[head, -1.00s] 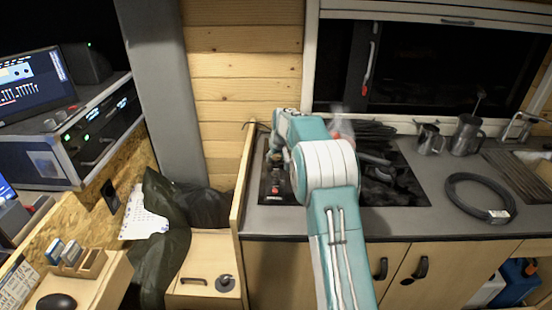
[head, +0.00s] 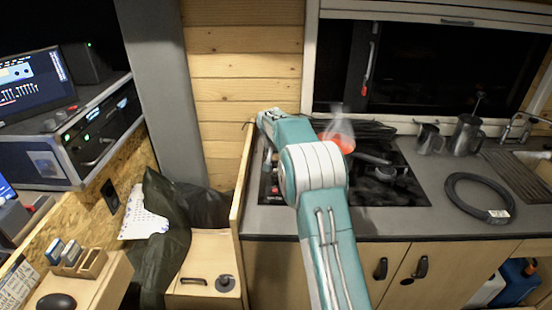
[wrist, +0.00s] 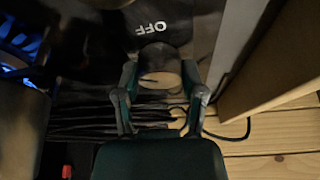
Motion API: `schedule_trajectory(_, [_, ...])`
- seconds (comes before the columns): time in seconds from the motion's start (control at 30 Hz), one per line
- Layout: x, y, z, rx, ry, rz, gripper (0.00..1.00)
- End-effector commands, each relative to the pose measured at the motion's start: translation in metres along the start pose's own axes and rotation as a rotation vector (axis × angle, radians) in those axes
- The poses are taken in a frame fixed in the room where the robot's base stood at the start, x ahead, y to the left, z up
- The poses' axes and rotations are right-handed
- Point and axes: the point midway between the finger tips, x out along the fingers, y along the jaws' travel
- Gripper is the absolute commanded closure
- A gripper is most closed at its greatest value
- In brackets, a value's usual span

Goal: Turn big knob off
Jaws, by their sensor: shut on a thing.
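A white "OFF" label (wrist: 151,28) shows upside down on the dark panel just above the knob. A thin dark mark crosses the knob's face. In the head view, my arm covers the left part of the dark hob (head: 400,190). My gripper and the held knob cannot be made out there.
Blue light, like a burner flame (wrist: 18,68), glows at the wrist view's left. A wooden panel edge (wrist: 265,65) stands close to my gripper's right. Dark cables (wrist: 85,118) lie nearby. A coiled hose (head: 450,197) lies right.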

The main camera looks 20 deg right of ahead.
Motion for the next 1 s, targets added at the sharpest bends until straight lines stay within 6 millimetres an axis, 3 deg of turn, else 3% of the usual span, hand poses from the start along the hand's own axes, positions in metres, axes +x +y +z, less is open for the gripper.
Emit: schedule_trajectory(1.0, [0.0045, -0.0022, 0.003, 0.824, -0.007, 0.343, 0.95])
